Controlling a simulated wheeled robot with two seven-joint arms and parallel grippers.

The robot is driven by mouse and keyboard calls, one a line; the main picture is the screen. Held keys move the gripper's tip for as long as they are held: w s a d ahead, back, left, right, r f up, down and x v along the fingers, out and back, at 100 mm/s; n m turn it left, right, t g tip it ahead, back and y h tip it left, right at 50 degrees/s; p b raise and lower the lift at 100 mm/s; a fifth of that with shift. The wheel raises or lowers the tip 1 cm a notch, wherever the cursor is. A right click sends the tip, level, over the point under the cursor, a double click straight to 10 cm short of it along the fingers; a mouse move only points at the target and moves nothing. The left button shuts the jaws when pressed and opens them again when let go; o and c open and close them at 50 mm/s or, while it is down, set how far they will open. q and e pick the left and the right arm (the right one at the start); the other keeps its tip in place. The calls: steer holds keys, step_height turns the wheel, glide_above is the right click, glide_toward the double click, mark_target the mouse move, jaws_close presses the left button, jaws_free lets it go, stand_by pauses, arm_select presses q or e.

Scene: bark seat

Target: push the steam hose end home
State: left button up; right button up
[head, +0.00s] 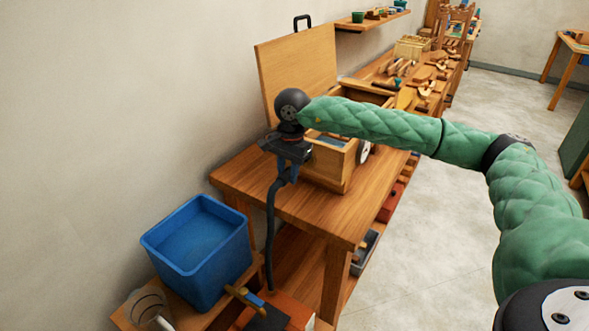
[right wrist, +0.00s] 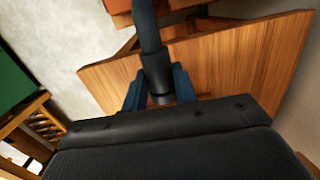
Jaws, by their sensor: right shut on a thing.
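My right gripper (head: 284,172) is shut on the end of the dark steam hose (head: 270,235) above the bench's near part. In the right wrist view, the blue fingers of the gripper (right wrist: 158,92) sit on both sides of the hose's black end cuff (right wrist: 155,70). From the gripper the hose hangs past the bench's left edge toward an orange box. A wooden box (head: 328,165) stands on the bench just right of the gripper. The hose end looks apart from it; any socket is hidden or too small to tell. My left gripper is out of view.
The wooden bench (head: 290,209) has bare room at its near end. A blue tub (head: 198,248) stands lower left, and an orange box (head: 297,308) stands below. An upright wooden board (head: 292,68) stands behind the wooden box. Wooden pieces and tools crowd the bench's far part.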

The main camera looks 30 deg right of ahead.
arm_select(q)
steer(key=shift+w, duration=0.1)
arm_select(e)
steer(key=shift+w+r, duration=0.1)
steer(key=shift+w+d, duration=0.15)
steer(key=shift+d, duration=0.1)
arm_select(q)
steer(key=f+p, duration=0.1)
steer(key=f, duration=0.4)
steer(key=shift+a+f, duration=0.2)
arm_select(e)
steer(key=w+d, duration=0.1)
steer(key=d, duration=0.1)
steer(key=w+d, duration=0.1)
steer(key=d, duration=0.1)
steer(key=shift+w+d, duration=0.1)
steer(key=shift+w, duration=0.1)
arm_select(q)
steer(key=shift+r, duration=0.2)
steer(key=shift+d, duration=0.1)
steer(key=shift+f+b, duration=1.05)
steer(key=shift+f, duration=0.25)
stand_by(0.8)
